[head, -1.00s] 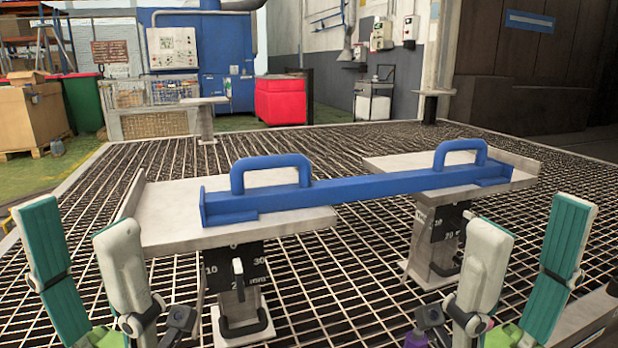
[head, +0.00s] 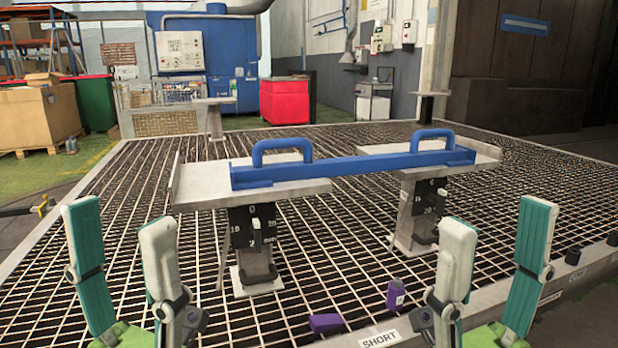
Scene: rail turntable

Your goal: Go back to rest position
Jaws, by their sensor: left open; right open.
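My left gripper (head: 122,258) is at the lower left, its white and green fingers spread wide with nothing between them. My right gripper (head: 492,268) is at the lower right, also spread and empty. Both are apart from the blue bar (head: 372,166) with two handles. The bar lies across two grey plates on pedestals, the left plate (head: 205,185) and the right plate (head: 480,158). Parts of both arms below the fingers are out of view.
The pedestals stand on a metal grating (head: 330,255). Purple pieces (head: 396,293) lie near its front edge, by a "SHORT" label (head: 380,339). Behind are a red bin (head: 285,101), a blue machine (head: 227,60) and a cardboard box (head: 38,115). Grating between my grippers is mostly clear.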

